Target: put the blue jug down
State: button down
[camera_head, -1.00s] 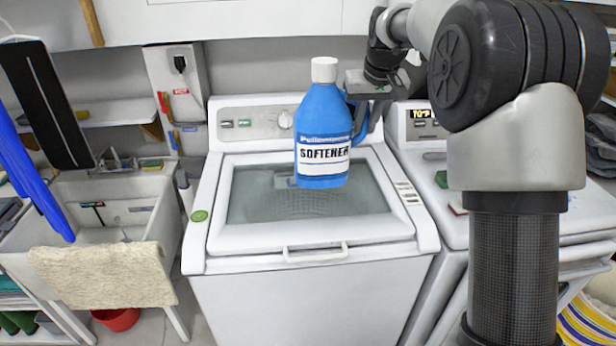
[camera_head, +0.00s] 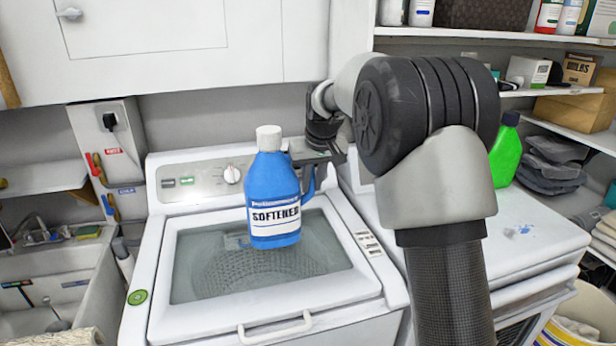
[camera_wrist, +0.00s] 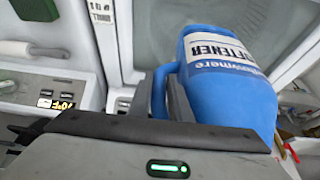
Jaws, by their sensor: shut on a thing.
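The blue jug (camera_head: 272,190) has a white cap and a "SOFTENER" label. In the head view it is upright in front of the washer's glass lid (camera_head: 330,262). My gripper (camera_head: 312,172) is shut on the jug's handle, at the jug's right side. In the wrist view the blue jug (camera_wrist: 232,90) fills the upper right, and my gripper's fingers (camera_wrist: 170,98) close around its handle. The jug appears held above the closed lid; the exact gap under it cannot be told.
A white machine (camera_head: 520,235) stands right of the washer, its top mostly clear. A green bottle (camera_head: 505,150) stands at its back. Shelves with boxes and dark folded cloth (camera_head: 550,165) are at right. A sink (camera_head: 50,285) is at left. A white cabinet (camera_head: 180,40) hangs above.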

aim_at(312, 196)
jog(key=shift+w+a+f, duration=0.1)
jog(key=shift+w+f, duration=0.05)
jog(key=shift+f, duration=1.7)
jog(key=c, duration=1.9)
grip_release()
jog(key=shift+f, duration=0.25)
jog(key=shift+c, duration=0.2)
jog(key=o, duration=0.3)
